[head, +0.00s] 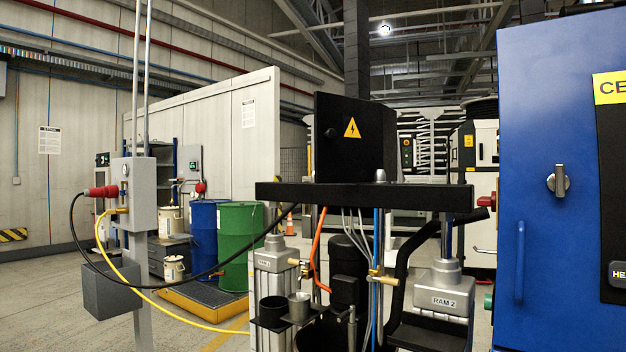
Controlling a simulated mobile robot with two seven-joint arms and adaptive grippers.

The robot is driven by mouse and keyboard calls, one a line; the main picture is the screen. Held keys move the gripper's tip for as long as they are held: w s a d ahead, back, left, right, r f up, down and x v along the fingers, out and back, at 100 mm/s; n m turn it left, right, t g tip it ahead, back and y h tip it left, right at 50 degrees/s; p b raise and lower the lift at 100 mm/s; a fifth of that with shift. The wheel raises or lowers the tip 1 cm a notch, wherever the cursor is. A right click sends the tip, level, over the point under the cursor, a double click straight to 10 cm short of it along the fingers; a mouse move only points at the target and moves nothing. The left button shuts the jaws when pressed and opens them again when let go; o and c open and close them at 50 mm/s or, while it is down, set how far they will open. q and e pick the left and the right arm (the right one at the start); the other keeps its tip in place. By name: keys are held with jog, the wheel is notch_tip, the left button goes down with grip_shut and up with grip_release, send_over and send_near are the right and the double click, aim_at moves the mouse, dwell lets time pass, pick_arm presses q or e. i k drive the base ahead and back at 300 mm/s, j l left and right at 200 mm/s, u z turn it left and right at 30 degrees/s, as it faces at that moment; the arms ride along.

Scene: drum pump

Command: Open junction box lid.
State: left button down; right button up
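A black box (355,155) with a yellow lightning-bolt triangle (352,127) stands on the black crossbeam (280,193) of the pump in the centre of the head view. I take it to be the junction box. A small round dark knob (331,133) sits on the left part of its front face. The lid looks shut, but its seam is too dark to be sure. A grey box (140,190) with a red connector is on a post at the left. Neither gripper is in view.
A blue cabinet (545,130) with a latch and handle fills the right side, close to me. Black and yellow cables (185,322) hang between the post and the pump. A green drum (240,245) and a blue drum (205,230) stand behind on the left.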

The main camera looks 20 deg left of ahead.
aim_at(347, 130)
jog(key=i+j+z, duration=0.1)
jog(key=j, duration=0.25)
jog(key=i+j, duration=0.15)
jog(key=j, duration=0.2)
jog(key=i+j+z, duration=0.15)
jog(key=j, duration=0.25)
jog(key=i+j+z, duration=0.1)
jog(key=j, duration=0.25)
